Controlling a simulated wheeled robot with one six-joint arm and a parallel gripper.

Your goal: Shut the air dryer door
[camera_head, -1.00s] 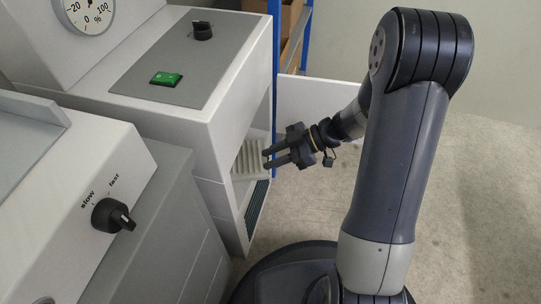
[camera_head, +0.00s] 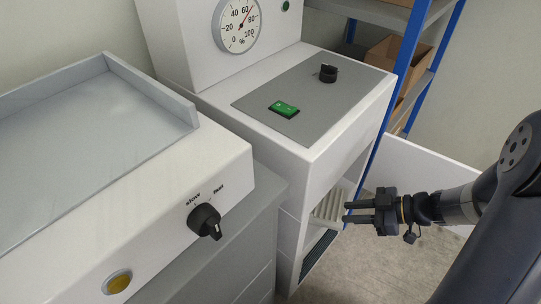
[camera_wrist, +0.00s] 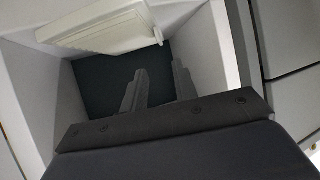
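The air dryer door (camera_head: 425,167) is a plain white panel in the head view. It stands open, swung out to the right of the white cabinet (camera_head: 345,150). The cabinet front shows an open compartment with a pale ribbed part (camera_head: 328,208) inside, which also shows in the wrist view (camera_wrist: 105,30). My gripper (camera_head: 347,211) is at the compartment mouth, its fingers pointing in. The fingers are apart with nothing between them; the wrist view shows them (camera_wrist: 156,78) over the dark compartment floor. My gripper is in front of the door's lower part and hides some of it.
The cabinet top has a green switch (camera_head: 284,109) and a black knob (camera_head: 328,73). A speed knob (camera_head: 204,220) sticks out from the machine at left. A blue-framed shelf (camera_head: 408,70) with cardboard boxes stands behind the door. Open floor lies below my gripper.

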